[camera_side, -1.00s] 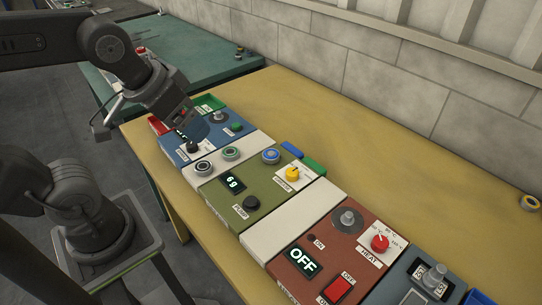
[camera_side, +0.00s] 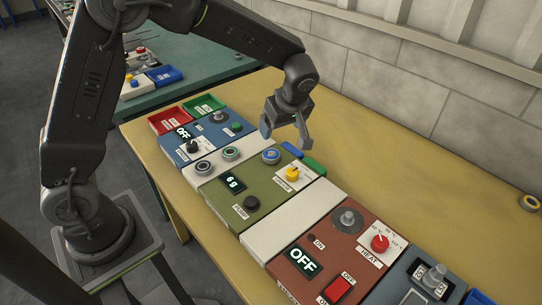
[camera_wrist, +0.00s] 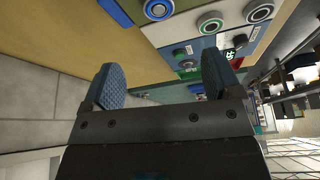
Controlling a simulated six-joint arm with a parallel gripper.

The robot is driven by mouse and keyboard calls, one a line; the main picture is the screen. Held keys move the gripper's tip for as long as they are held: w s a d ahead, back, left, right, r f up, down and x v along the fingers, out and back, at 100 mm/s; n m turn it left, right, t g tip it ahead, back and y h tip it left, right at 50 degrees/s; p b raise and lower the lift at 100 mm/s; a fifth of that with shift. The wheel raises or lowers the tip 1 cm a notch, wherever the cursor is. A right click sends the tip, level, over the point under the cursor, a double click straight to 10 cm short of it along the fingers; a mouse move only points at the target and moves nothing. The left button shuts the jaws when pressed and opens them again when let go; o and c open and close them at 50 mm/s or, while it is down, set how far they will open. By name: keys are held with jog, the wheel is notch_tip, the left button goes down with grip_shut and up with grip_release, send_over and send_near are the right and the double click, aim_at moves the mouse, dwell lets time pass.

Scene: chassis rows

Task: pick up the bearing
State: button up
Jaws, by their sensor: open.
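Several round ring-shaped parts that look like bearings are in view; which one is meant I cannot tell. A blue-rimmed one (camera_side: 271,156) sits on the far corner of the olive unit (camera_side: 225,195). A green-rimmed one (camera_side: 230,154) and a grey one (camera_side: 204,168) sit on the white strip to its left. In the wrist view, the blue (camera_wrist: 158,10), green (camera_wrist: 209,22) and grey (camera_wrist: 258,11) ones show along the top. My gripper (camera_side: 285,137) is open and empty, above and just behind the blue-rimmed one, apart from it.
The olive unit's display reads 6g; the red unit (camera_side: 325,250) reads OFF. A blue unit with knobs (camera_side: 205,135) and red (camera_side: 170,120) and green (camera_side: 205,105) bins stand left.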

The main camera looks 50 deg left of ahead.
aim_at(271, 154)
jog(key=x, duration=1.4)
jog(key=shift+d+f, duration=0.1)
jog(key=c, duration=1.1)
